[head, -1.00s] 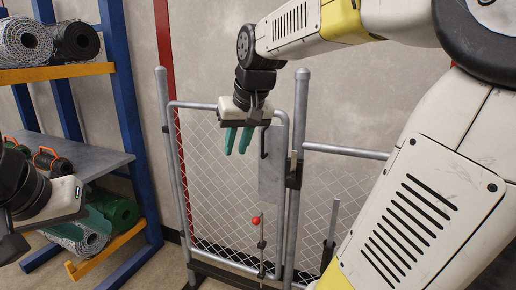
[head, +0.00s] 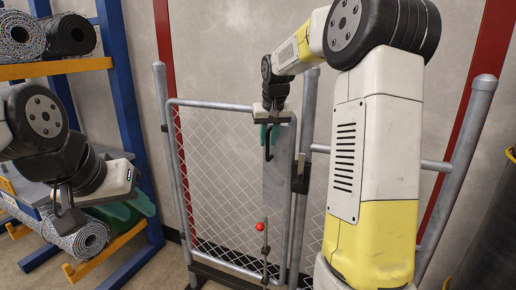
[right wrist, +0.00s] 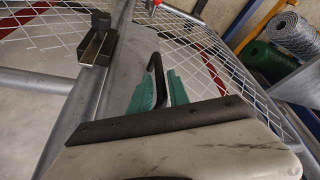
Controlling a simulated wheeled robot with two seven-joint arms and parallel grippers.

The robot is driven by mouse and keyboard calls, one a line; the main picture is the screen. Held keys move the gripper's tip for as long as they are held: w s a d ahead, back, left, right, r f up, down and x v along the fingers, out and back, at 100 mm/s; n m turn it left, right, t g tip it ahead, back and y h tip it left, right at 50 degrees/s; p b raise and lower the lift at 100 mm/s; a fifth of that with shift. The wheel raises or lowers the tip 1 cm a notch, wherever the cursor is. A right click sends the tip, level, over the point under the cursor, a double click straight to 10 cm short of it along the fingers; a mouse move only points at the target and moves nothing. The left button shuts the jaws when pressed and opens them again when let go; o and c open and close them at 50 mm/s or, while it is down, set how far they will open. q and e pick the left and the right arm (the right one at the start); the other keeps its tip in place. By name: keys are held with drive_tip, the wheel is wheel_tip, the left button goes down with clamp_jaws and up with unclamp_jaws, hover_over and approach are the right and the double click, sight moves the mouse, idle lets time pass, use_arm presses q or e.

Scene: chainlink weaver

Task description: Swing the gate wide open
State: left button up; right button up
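The chain-link gate (head: 215,165) has a grey tube frame and stands in line with its posts, looking closed. A grey plate (head: 277,190) on its right side carries a black pull handle (right wrist: 156,72). My right gripper (head: 270,135) is at the handle, with teal fingers. In the right wrist view the fingers (right wrist: 161,90) stand on either side of the handle, with a narrow gap, apparently not clamped. A black latch (head: 300,175) sits at the gate's right post. A red ball (head: 260,227) tops a thin upright rod. My left gripper (head: 122,190) is by the shelf; its fingers blend with green behind.
A blue and orange rack (head: 122,90) with rolls of mesh (head: 70,35) stands at the left, close to my left arm. A fixed fence panel and a tilted grey post (head: 465,140) lie at the right. A wall is behind the gate.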

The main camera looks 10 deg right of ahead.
sight(267, 145)
drive_tip(key=shift+x, duration=2.15)
drive_tip(key=shift+c, duration=0.4)
clamp_jaws()
